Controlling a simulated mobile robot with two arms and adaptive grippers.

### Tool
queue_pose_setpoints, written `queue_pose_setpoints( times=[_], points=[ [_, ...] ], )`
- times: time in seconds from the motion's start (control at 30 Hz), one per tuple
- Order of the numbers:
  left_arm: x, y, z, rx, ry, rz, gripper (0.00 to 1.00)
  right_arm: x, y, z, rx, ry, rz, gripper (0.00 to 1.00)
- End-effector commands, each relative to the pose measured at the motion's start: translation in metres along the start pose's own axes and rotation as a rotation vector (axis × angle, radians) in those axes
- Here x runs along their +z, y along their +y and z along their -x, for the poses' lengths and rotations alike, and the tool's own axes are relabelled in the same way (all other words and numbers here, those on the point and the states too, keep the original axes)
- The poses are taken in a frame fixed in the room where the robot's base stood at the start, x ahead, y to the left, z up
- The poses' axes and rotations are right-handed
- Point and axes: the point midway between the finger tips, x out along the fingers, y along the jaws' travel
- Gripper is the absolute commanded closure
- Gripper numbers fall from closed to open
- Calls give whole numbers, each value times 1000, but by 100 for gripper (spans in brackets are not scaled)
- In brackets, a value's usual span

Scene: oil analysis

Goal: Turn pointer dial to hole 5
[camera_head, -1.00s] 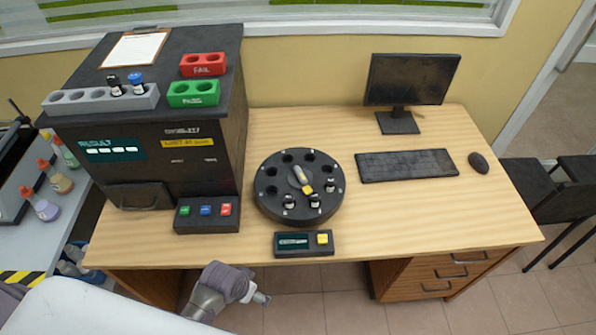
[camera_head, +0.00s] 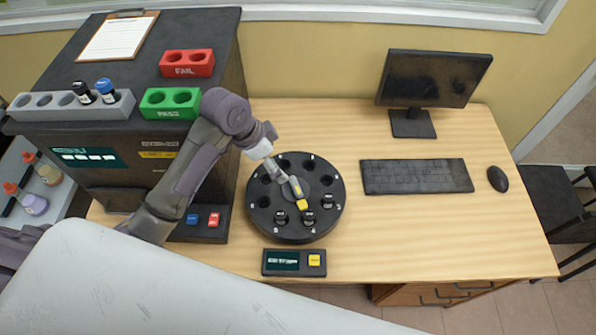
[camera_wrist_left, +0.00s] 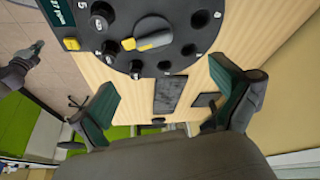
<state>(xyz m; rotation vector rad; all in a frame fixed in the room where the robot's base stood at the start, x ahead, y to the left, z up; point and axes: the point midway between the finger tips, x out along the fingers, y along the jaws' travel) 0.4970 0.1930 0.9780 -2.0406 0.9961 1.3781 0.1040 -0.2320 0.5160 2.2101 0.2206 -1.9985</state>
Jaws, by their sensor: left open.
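The black round dial (camera_head: 262,222) stands on the desk, with numbered holes around its rim. Its grey pointer with a yellow end (camera_head: 302,205) aims toward the near-right rim, close to hole 4. Dark-capped vials sit in holes 5 (camera_head: 280,217), 4 (camera_head: 308,217) and 3 (camera_head: 327,201). The left wrist view also shows the pointer (camera_wrist_left: 154,41), with the label 5 at upper left. My left gripper (camera_head: 275,166) is above the far-left part of the dial, near the pointer's grey end. Its green-padded fingers (camera_wrist_left: 160,75) are spread with nothing between them. A grey arm end, seemingly my right gripper (camera_wrist_left: 25,68), shows small at the left edge.
A small display box with a yellow button (camera_head: 315,260) lies in front of the dial. A dark analyser (camera_head: 135,185) with red and green racks stands left. The keyboard (camera_head: 416,176), monitor (camera_head: 432,80) and mouse (camera_head: 497,179) are right. Desk between dial and keyboard is clear.

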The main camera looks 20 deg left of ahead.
Motion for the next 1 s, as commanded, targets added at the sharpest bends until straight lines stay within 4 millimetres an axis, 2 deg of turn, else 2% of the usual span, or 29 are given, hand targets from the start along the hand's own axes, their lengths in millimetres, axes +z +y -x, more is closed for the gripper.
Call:
queue_pose_setpoints(
  times=[0.13, 0.3, 0.4, 0.5, 0.6, 0.73, 1.0],
  points=[
    [1, 3, -24, 6, -2, 4, 0, 3, 0, 4, 0, -4, 1, 100],
    [0, 2, -61, 6, -1, 6, 0, 27, -3, 10, -4, -39, 2, 100],
    [0, 2, -82, 5, -2, 5, 0, 34, -2, 13, -3, -50, 3, 100],
    [0, 2, -101, 3, -1, 6, 0, 30, 0, 14, -1, -44, 4, 100],
    [1, 1, -116, 2, -2, 5, 0, 16, 2, 13, 2, -26, 4, 100],
    [1, 2, -128, 1, -1, 4, 0, 3, 4, 14, 4, -4, 4, 100],
    [1, 1, -133, -1, 0, 3, 0, 10, 2, 14, 2, -13, 4, 100]
  ],
)
